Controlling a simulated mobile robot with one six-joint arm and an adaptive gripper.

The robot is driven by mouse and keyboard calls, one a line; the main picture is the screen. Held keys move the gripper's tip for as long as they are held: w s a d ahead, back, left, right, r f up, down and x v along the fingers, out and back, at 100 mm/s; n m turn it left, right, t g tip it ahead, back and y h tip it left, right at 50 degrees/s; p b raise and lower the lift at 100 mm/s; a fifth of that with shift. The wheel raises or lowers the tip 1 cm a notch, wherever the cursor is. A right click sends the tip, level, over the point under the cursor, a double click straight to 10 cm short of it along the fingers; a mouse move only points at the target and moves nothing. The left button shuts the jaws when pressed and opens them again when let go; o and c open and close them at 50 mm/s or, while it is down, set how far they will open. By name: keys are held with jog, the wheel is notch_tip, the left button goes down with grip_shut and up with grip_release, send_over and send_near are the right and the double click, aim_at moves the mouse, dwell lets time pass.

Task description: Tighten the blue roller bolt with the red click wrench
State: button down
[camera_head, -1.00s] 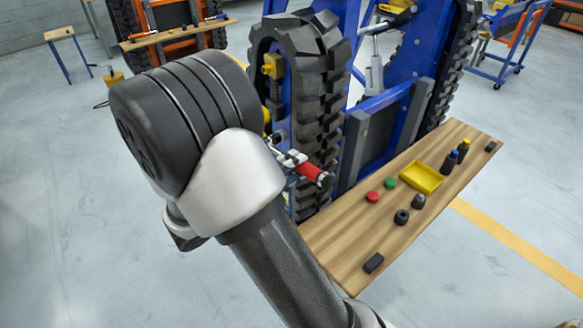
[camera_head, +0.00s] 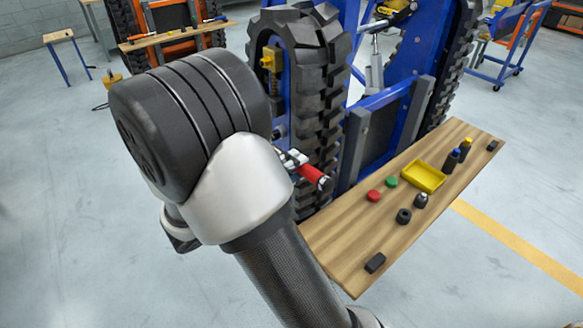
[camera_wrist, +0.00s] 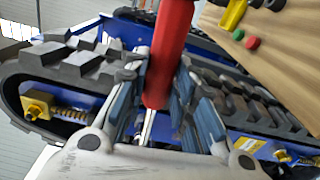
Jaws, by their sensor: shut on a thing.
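The red click wrench (camera_head: 312,173) shows in the head view as a red grip beside the black track, left of the wooden bench. In the wrist view its red handle (camera_wrist: 168,50) stands between the two fingers. My gripper (camera_wrist: 160,95) is shut on this handle; a silver shaft shows below the red part. In the head view my arm hides most of the gripper. The blue carrier (camera_head: 366,140) with its black track (camera_head: 322,100) is behind the wrench. I cannot make out the blue roller bolt; my arm covers much of the track's left side.
A wooden bench (camera_head: 345,250) runs along the carrier's right. It bears a yellow tray (camera_head: 424,177), a red button (camera_head: 374,195), a green button (camera_head: 392,182) and several dark sockets. An orange carrier (camera_head: 177,47) stands at the back left.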

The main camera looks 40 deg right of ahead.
jog(key=shift+f, duration=0.1)
jog(key=shift+r, duration=0.3)
dwell(0.3)
jog(key=shift+a, duration=0.1)
jog(key=shift+a, duration=1.75)
jog(key=shift+s+a, duration=0.1)
jog(key=shift+a, duration=1.9)
